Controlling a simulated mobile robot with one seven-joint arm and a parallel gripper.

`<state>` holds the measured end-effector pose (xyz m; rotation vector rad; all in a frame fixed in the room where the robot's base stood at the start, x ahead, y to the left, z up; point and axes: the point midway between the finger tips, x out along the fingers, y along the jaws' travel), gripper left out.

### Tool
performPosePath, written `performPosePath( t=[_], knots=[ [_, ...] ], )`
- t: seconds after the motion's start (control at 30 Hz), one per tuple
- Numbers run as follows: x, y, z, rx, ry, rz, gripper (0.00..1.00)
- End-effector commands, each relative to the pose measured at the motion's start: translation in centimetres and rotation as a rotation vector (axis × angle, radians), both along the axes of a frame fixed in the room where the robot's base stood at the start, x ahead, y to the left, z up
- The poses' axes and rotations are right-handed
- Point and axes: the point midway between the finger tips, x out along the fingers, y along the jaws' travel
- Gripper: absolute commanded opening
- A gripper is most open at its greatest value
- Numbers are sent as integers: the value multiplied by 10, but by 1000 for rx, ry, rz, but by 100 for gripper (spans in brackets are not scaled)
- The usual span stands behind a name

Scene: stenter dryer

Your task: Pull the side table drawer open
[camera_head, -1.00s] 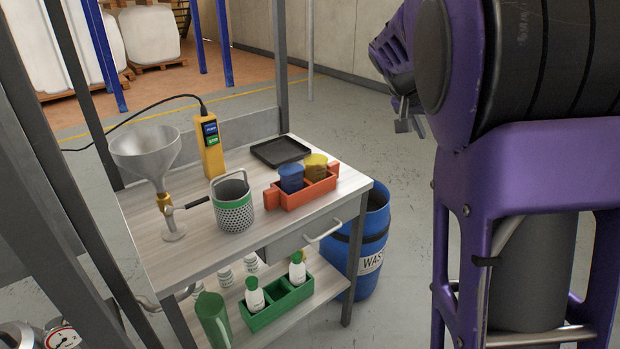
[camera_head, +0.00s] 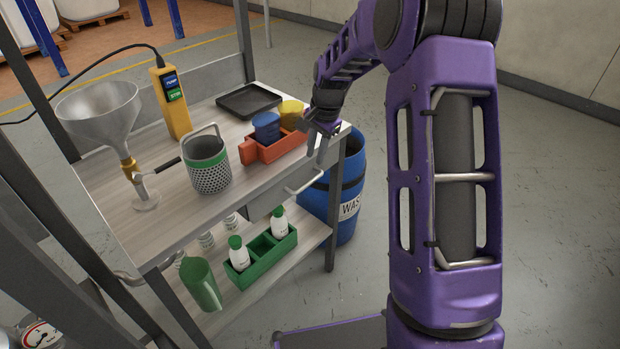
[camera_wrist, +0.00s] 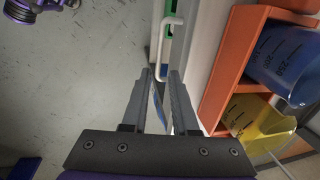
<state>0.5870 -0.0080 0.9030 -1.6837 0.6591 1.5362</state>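The side table (camera_head: 130,200) has a light wooden top with a grey drawer (camera_head: 266,203) under its front edge. The drawer looks shut. Its pale bar handle (camera_head: 304,184) stands out from the front; it also shows in the wrist view (camera_wrist: 163,48), just beyond the fingertips. My gripper (camera_head: 317,150) is at the table's right front corner, above the handle and apart from it.
An orange caddy (camera_head: 262,154) with a blue and a yellow beaker stands close beside my gripper. The lower shelf holds a green caddy (camera_head: 262,262) and jug. A blue waste barrel (camera_head: 345,190) stands at right.

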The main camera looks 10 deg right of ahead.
Motion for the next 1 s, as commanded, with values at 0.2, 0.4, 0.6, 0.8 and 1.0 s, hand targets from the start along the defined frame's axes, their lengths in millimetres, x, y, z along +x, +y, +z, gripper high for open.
performPosePath(
  t=[0.2,0.4,0.6,0.8,1.0],
  knots=[
    [7,5,-50,0,2,0,27],
    [12,9,-82,-1,1,1,27],
    [14,11,-96,-1,-1,0,27],
    [15,11,-97,-1,-1,1,27],
    [15,11,-97,-2,-1,1,9]
  ],
)
